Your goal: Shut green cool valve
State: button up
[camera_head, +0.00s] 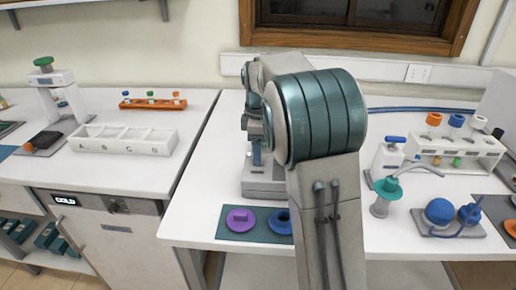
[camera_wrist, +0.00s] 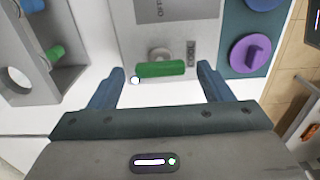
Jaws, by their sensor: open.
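The green cool valve (camera_wrist: 160,69) is a green bar handle on a light grey panel (camera_wrist: 130,30) in the wrist view. It lies crosswise, with the word COOL printed to its right and OFF above it. My gripper (camera_wrist: 161,72) is open, its two blue-grey fingers on either side of the handle with gaps at both ends. I cannot tell whether the fingers are level with the handle in depth. In the head view the grey device (camera_head: 262,190) shows only in part behind my arm, and the valve and gripper are hidden.
A purple knob (camera_head: 240,219) and a blue knob (camera_head: 279,222) sit on a dark mat in front of the device. The purple knob also shows in the wrist view (camera_wrist: 251,54). A grey fixture (camera_wrist: 22,65) with coloured plugs stands left of the panel.

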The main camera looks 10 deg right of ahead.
jog(key=shift+f, duration=0.2)
jog(key=shift+c, duration=0.3)
jog(key=c, duration=0.9)
